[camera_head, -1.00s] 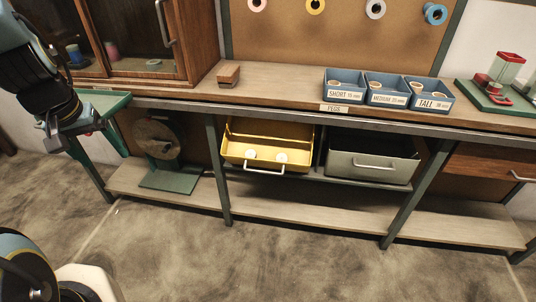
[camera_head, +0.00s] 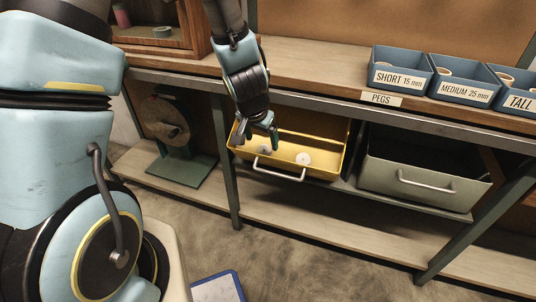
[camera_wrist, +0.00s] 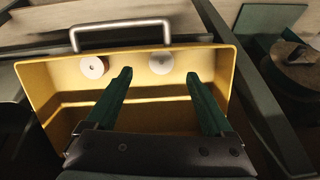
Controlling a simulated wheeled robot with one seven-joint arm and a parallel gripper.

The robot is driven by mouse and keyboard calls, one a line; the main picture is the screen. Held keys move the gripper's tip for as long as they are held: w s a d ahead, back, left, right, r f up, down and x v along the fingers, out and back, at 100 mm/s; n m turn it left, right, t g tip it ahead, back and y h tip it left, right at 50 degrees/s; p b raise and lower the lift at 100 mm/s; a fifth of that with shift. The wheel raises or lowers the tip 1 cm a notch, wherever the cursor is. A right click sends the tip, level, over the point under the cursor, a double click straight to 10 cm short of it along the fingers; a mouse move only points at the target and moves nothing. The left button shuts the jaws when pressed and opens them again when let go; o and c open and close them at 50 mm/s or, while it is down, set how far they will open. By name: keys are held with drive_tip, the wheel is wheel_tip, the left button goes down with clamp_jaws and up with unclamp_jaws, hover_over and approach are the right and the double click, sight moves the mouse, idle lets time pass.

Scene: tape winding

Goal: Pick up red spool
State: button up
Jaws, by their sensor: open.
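A yellow drawer (camera_head: 335,166) stands pulled out under the bench, with two round white discs inside, the left one (camera_head: 264,150) and the right one (camera_head: 303,158). In the wrist view the yellow drawer (camera_wrist: 233,75) holds the same discs near its handle side (camera_wrist: 93,67) (camera_wrist: 162,63); I cannot tell whether they are spool ends, and no red shows on them. A pinkish-red spool-like thing (camera_head: 122,15) stands in the wooden cabinet at the upper left. My gripper (camera_head: 257,138) is open and empty over the drawer's left part, fingers pointing down into it (camera_wrist: 159,75).
A grey drawer (camera_head: 425,178) is open to the right of the yellow one. Blue peg bins (camera_head: 462,82) stand on the bench top (camera_head: 315,72). A green-based stand with a round disc (camera_head: 165,120) is on the lower shelf at left. A blue-edged panel (camera_head: 218,287) lies low in front.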

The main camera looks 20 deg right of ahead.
sight(265, 148)
drive_tip(key=shift+b+x, duration=0.75)
drive_tip(key=shift+x, duration=2.45)
drive_tip(key=shift+w+r, duration=0.1)
clamp_jaws()
drive_tip(key=shift+r+p, duration=0.25)
drive_tip(key=shift+p, duration=0.05)
drive_tip(key=shift+r+p, duration=0.45)
drive_tip(key=shift+p, duration=0.1)
drive_tip(key=shift+r, duration=0.1)
